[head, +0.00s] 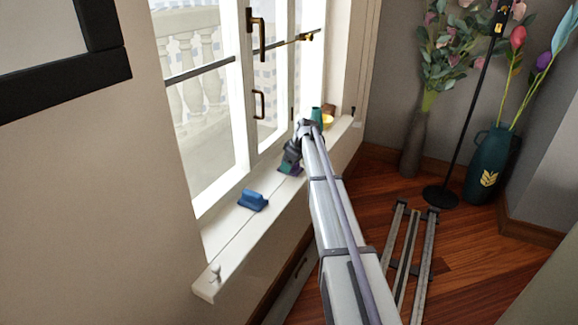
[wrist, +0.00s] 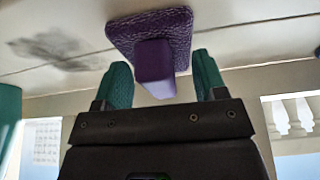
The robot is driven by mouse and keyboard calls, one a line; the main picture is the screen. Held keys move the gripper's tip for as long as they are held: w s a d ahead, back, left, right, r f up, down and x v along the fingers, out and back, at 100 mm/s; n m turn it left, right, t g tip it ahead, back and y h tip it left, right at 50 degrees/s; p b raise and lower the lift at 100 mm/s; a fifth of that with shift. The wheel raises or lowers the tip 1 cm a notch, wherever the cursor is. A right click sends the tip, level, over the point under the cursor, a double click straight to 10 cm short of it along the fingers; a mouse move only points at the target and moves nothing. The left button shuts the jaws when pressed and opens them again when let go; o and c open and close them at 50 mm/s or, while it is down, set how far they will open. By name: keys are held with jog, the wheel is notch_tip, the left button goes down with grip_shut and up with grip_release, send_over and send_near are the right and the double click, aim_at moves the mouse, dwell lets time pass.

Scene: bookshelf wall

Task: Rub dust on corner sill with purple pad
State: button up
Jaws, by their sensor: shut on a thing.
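The purple pad (wrist: 181,27) has a square textured base and a block handle, seen in the wrist view. My gripper (wrist: 160,72) is shut on the handle, with a teal fingertip on each side. A grey dust smudge (wrist: 50,47) lies on the pale sill (wrist: 228,42), left of the pad and apart from it. In the head view my gripper (head: 291,160) is low over the white window sill (head: 232,238), with the purple pad (head: 284,174) partly hidden under it. I cannot tell whether the pad touches the sill. The dust is not distinguishable in the head view.
A blue pad (head: 253,200) sits on the nearer sill. A teal cup (head: 316,115) and a yellow bowl (head: 327,121) stand beyond my gripper. A small pale knob-like item (head: 215,270) is at the near end. Window handles (head: 258,103) project above the sill.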

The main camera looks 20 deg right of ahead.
aim_at(278, 181)
jog(key=shift+w+d, duration=1.05)
jog(key=shift+d, duration=0.2)
jog(key=shift+w+d, duration=1.05)
jog(key=shift+d, duration=0.2)
jog(key=shift+s+a, duration=1.2)
jog(key=shift+a, duration=0.2)
jog(key=shift+s+a+f, duration=0.1)
jog(key=shift+s+a, duration=1)
jog(key=shift+a, duration=0.25)
jog(key=shift+s+a+r, duration=0.1)
jog(key=shift+s+a, duration=1.05)
jog(key=shift+a, duration=0.15)
jog(key=shift+s+a+f, duration=0.1)
jog(key=shift+s+a, duration=1)
jog(key=shift+a, duration=0.25)
jog(key=shift+s+a, duration=1.15)
jog(key=shift+a, duration=0.25)
jog(key=shift+s+a, duration=1.15)
jog(key=shift+a, duration=0.25)
notch_tip(278, 181, up, 6)
jog(key=p, duration=0.6)
